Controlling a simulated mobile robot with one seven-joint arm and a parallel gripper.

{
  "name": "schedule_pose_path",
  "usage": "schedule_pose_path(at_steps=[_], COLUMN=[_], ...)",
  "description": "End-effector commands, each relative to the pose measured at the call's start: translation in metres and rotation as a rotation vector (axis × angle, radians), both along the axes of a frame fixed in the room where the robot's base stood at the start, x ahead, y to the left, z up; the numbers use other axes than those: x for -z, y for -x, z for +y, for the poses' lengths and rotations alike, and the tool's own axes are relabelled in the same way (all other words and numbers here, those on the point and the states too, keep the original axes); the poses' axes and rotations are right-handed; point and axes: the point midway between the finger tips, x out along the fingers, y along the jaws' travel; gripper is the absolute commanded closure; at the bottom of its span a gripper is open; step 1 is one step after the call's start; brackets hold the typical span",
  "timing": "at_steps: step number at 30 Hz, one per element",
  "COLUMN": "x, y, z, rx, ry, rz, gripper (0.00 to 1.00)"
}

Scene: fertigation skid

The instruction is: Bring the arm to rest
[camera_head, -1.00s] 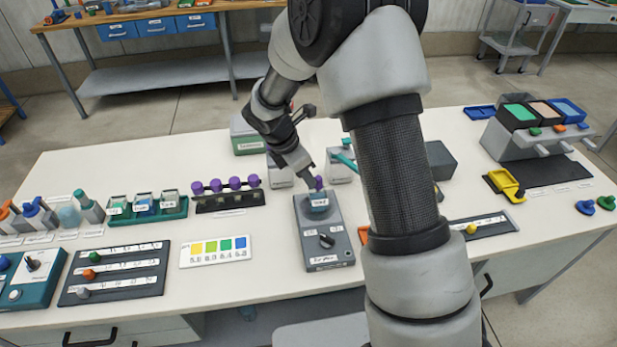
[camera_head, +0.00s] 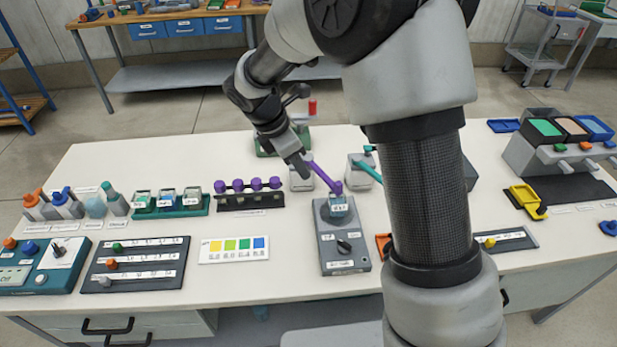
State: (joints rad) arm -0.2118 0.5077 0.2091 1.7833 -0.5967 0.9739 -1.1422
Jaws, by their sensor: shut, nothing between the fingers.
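My gripper (camera_head: 304,172) is in the head view, above the back middle of the white table (camera_head: 120,170). Its fingers are shut and hold nothing. It points down and to the right, beside a purple-handled piece (camera_head: 325,178) that slants near the grey meter box (camera_head: 345,245). The gripper looks apart from the meter, though the depth between them is hard to tell. My arm crosses the right half of the view and hides part of the table behind it.
Left of the meter are a colour chart (camera_head: 234,249), a purple-knobbed rack (camera_head: 250,200), a green vial rack (camera_head: 170,206) and a slider panel (camera_head: 135,265). A bin stand (camera_head: 540,155) and yellow tray (camera_head: 525,200) stand at right. The table's front strip is mostly clear.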

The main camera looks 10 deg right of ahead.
Motion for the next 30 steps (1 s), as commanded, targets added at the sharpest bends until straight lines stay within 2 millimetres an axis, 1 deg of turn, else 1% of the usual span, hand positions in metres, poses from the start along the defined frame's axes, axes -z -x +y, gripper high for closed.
schedule_pose_path(at_steps=[3,6,8,10,11,14,15,17,18,20,21,23,24,27,30], x=[-0.009,-0.011,-0.013,-0.021,-0.027,-0.06,-0.077,-0.103,-0.12,-0.142,-0.154,-0.172,-0.182,-0.201,-0.212], y=[0.002,0.002,0.003,0.005,0.007,0.021,0.03,0.047,0.06,0.081,0.096,0.117,0.132,0.168,0.198], z=[0.003,0.004,0.004,0.001,-0.002,-0.016,-0.024,-0.037,-0.045,-0.057,-0.064,-0.073,-0.078,-0.087,-0.092], rx=[0.001,0.001,0.004,0.029,0.051,0.183,0.261,0.395,0.493,0.64,0.738,0.885,0.982,1.223,1.436], ry=[0.0,-0.001,-0.001,-0.008,-0.015,-0.054,-0.08,-0.126,-0.162,-0.221,-0.26,-0.324,-0.371,-0.495,-0.616], rz=[0.001,0.001,-0.001,-0.015,-0.027,-0.092,-0.129,-0.192,-0.234,-0.293,-0.331,-0.386,-0.419,-0.494,-0.545], gripper=[1.0,1.0,1.0,1.0,1.0,1.0,1.0,1.0,1.0,1.0,1.0,1.0,1.0,1.0,1.0])
